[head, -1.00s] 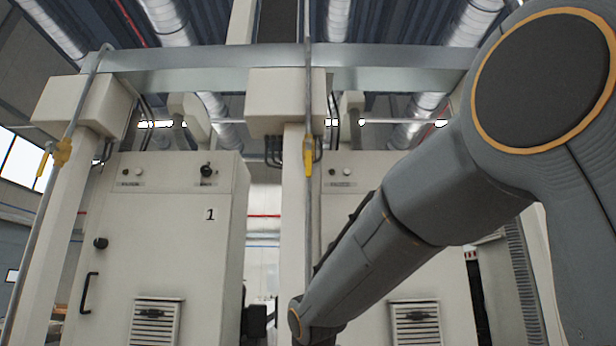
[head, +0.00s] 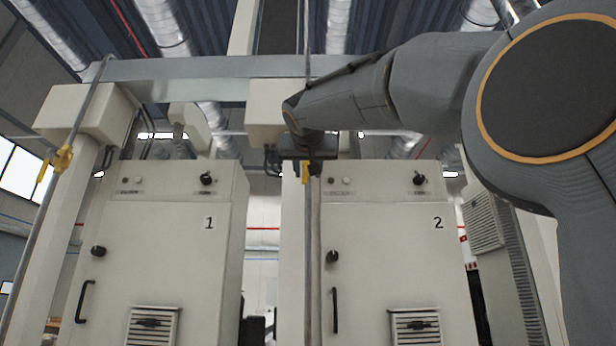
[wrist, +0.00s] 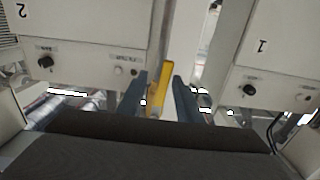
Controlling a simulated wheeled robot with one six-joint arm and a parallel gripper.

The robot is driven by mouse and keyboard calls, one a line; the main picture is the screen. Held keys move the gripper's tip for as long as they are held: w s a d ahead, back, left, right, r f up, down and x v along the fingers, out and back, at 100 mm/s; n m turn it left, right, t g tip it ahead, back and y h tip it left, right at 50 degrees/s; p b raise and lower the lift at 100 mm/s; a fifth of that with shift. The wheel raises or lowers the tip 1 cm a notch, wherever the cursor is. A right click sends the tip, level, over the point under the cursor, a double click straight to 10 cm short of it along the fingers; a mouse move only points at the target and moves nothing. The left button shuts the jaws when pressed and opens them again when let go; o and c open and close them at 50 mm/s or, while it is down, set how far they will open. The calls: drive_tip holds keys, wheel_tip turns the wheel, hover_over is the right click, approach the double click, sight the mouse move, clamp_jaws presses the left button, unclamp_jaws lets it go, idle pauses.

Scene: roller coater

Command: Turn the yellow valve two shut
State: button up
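The middle yellow valve (head: 305,172) sits on a thin vertical pipe just left of cabinet 2, and its handle points down along the pipe. My gripper (head: 306,162) is up at this valve and hides its upper part in the head view. In the wrist view, my gripper (wrist: 159,98) has its two dark blue fingers apart, one on each side of the yellow handle (wrist: 158,88). Gaps show between the handle and both fingers. Another yellow valve (head: 63,158) is on the left pipe, well away from my gripper.
A beige box (head: 265,110) is close behind my wrist. A metal beam (head: 200,78) runs across above.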

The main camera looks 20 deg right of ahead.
drive_tip(key=shift+p+x, duration=1.4)
drive_tip(key=shift+x, duration=1.35)
clamp_jaws()
